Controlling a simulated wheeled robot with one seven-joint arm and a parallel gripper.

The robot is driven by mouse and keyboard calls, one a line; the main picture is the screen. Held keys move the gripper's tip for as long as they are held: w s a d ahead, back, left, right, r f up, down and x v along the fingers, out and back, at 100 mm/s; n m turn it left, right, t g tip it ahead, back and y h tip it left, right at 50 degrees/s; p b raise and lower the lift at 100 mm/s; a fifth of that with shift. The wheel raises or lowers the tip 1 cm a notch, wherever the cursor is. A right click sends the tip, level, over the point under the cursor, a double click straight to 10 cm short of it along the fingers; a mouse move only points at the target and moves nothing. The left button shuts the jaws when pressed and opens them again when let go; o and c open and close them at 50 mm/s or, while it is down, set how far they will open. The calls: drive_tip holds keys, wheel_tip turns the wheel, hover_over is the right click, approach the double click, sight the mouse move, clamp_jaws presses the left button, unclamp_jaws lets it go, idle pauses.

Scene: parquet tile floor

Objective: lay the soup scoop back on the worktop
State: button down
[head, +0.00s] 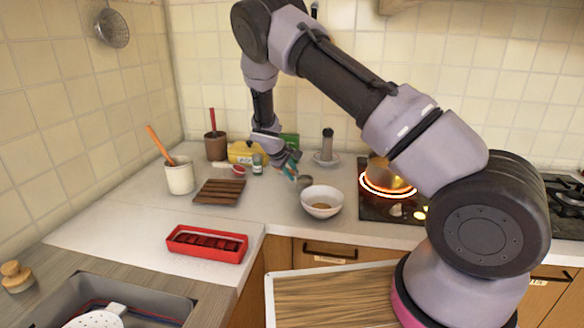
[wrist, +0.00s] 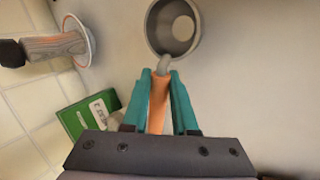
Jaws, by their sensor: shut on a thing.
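The soup scoop (wrist: 158,103) has an orange handle and a round grey cup. In the wrist view my gripper (wrist: 160,82) is shut on the handle with its teal fingers, and the cup points away past the fingertips. In the head view my gripper (head: 292,167) is low over the back part of the pale worktop (head: 262,208), and the scoop's grey cup (head: 304,181) shows just right of it. I cannot tell whether the cup touches the worktop. My fingers hide part of the handle.
A white bowl (head: 322,208) with brownish contents stands close in front of the scoop. A green box (head: 289,142) and a saucer (head: 326,160) with an upright grinder-like object are behind. A glowing burner (head: 388,192) lies to the right. Worktop left of the bowl is clear.

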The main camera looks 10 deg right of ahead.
drive_tip(key=shift+f, duration=0.25)
drive_tip(key=shift+f, duration=0.5)
idle(0.3)
drive_tip(key=c, duration=0.6)
unclamp_jaws()
drive_tip(key=shift+r, duration=0.1)
drive_tip(key=shift+r, duration=1.4)
drive_tip(key=shift+r, duration=2)
